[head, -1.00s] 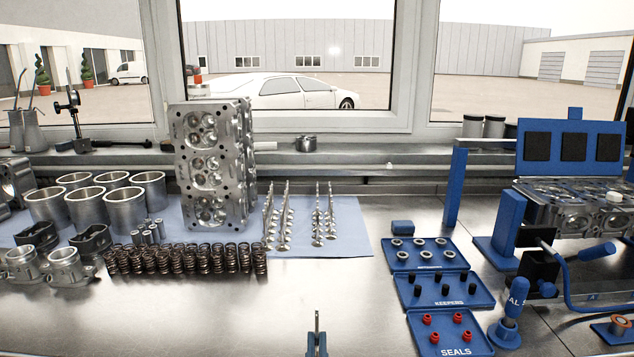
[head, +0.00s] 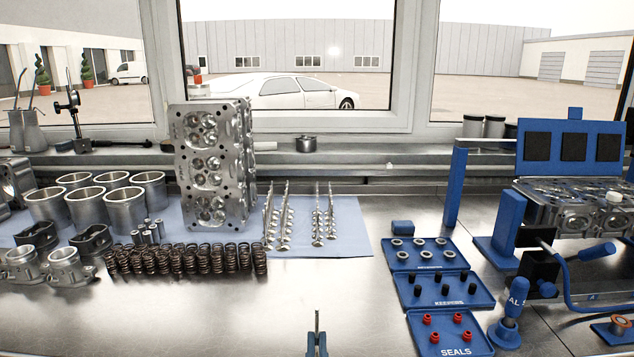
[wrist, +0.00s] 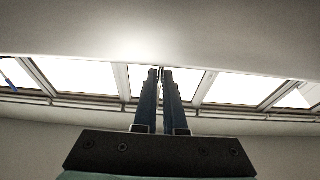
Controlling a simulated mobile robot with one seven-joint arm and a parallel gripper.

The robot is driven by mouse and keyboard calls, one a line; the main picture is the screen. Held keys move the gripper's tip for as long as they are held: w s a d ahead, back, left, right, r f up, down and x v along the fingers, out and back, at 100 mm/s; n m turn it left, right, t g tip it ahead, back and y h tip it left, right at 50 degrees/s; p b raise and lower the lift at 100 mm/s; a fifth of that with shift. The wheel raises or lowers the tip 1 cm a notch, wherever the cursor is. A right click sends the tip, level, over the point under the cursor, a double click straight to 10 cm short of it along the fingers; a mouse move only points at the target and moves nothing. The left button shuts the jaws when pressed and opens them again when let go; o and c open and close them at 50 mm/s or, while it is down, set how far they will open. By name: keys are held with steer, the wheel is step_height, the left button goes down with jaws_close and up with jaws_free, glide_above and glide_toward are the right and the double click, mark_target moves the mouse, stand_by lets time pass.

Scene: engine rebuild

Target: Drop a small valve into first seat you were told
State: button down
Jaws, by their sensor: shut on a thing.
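My gripper (head: 317,335) is upright at the bottom centre of the head view, above the bare bench. In the wrist view my gripper (wrist: 161,75) has its blue fingers close together, shut on a thin grey thing that looks like a small valve's stem (head: 317,319). Most of the valve is hidden, and its head cannot be made out. More valves stand in rows on a blue cloth, a left group (head: 277,220) and a right group (head: 324,222). A cylinder head (head: 570,212) lies in the blue fixture at right; its seats are not clear.
Another cylinder head (head: 212,170) stands upright at centre left, behind a row of springs (head: 185,260). Blue trays with keepers (head: 475,296) and seals (head: 480,340) lie right of my gripper. A blue post (head: 455,190) and a blue-handled tool (head: 514,300) stand near the fixture.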

step_height(320, 180, up, 9)
steer(key=p, duration=0.7)
stand_by(0.4)
steer(key=s+r+p, duration=0.9)
steer(key=s+p, duration=0.1)
steer(key=shift+p, duration=0.3)
stand_by(0.4)
